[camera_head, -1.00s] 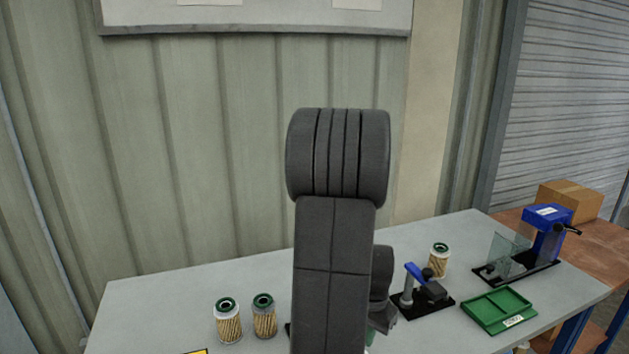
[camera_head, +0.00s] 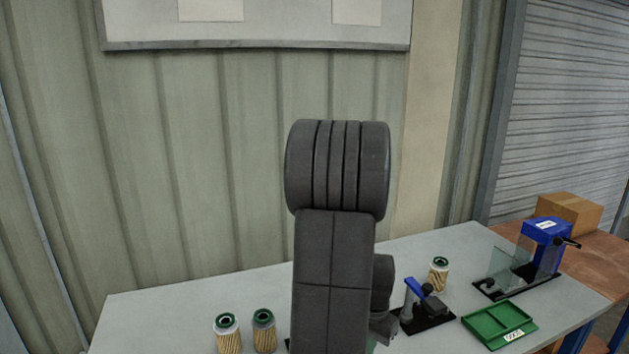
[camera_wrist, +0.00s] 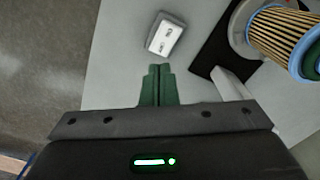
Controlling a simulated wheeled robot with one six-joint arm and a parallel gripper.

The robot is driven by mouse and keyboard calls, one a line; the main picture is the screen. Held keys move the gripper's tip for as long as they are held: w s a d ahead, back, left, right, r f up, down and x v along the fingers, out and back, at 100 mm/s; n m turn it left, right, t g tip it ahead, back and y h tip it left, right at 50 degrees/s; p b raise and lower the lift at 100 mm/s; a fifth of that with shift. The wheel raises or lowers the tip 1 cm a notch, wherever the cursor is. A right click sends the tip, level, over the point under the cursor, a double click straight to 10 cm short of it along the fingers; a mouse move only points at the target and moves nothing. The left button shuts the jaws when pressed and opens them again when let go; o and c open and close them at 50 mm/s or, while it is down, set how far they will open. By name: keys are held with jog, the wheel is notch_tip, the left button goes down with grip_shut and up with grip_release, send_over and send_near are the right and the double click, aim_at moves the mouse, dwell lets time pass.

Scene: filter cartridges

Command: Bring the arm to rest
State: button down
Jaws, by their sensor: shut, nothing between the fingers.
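My gripper (camera_wrist: 158,72) shows in the wrist view with its two green fingers together and nothing between them. It hangs over the grey table (camera_wrist: 115,60), close to a small white block (camera_wrist: 166,36) with dark marks that lies beyond the fingertips. In the head view my raised arm stands in the middle and hides the gripper and part of the table (camera_head: 190,300).
Two filter cartridges (camera_head: 227,335) (camera_head: 264,332) stand left of my arm, another (camera_head: 438,273) stands at right. A clamp fixture (camera_head: 426,305), a green tray (camera_head: 499,325) and a blue press (camera_head: 545,245) are at right. In the wrist view a cartridge (camera_wrist: 285,32) is at upper right.

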notch_tip(320, 180, down, 6)
jog(key=b, duration=0.4)
jog(key=shift+r, duration=0.25)
jog(key=shift+r+p, duration=0.1)
jog(key=shift+p, duration=0.25)
